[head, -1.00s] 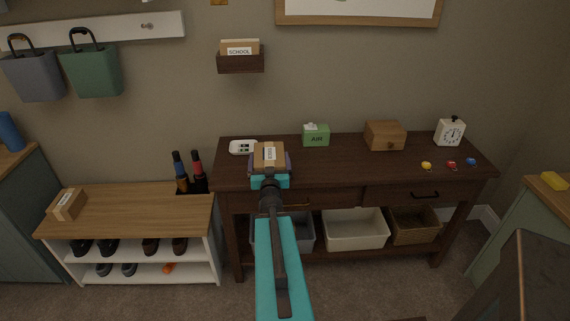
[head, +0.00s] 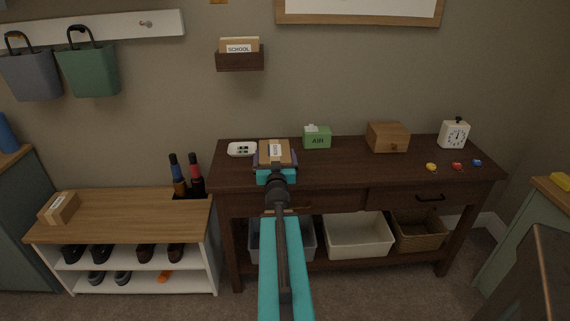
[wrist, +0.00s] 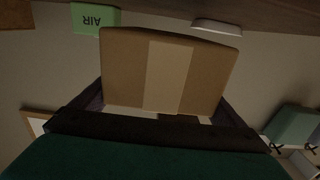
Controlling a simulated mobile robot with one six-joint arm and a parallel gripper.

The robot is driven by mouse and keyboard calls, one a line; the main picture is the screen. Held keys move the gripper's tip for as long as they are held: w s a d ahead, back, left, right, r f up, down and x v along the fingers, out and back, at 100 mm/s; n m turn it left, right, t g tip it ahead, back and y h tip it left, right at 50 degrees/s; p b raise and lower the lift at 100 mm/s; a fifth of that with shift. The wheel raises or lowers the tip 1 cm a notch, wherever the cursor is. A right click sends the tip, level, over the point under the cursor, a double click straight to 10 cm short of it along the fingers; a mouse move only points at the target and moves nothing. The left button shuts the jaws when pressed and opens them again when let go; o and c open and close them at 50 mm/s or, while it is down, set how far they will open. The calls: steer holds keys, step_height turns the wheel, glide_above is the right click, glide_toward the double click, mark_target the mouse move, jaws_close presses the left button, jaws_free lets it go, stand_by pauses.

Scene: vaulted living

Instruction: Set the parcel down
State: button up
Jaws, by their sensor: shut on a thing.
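The parcel (head: 275,151) is a brown cardboard box with a pale strip and label. In the head view it is at the end of my arm, in front of the dark console table's (head: 355,170) left part. My gripper (head: 276,165) is shut on it, with one finger on each side. In the wrist view the parcel (wrist: 128,70) fills the middle between the two dark fingers. The wrist view is upside down, with the tabletop (wrist: 270,17) along its upper edge. I cannot tell whether the parcel touches the tabletop.
Another parcel (head: 60,207) sits on the shoe bench (head: 130,215). The table's front middle is clear.

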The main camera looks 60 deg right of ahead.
mark_target(285, 149)
steer(key=shift+d+r, duration=0.15)
steer(key=shift+d, duration=0.3)
steer(key=shift+s+d+f+p, duration=0.2)
steer(key=shift+d+p, duration=0.4)
steer(key=shift+d, duration=0.35)
steer(key=shift+s+d+f+p, duration=0.1)
steer(key=shift+s+d+p, duration=0.1)
steer(key=shift+d+p, duration=0.55)
steer(key=shift+d, duration=0.2)
steer(key=shift+d, duration=0.45)
steer(key=shift+a+f, duration=0.1)
steer(key=shift+f, duration=1.7)
steer(key=shift+f, duration=0.1)
steer(key=o, duration=1.1)
steer(key=shift+s+f, duration=0.1)
steer(key=shift+o, duration=0.5)
steer(key=shift+r, duration=0.2)
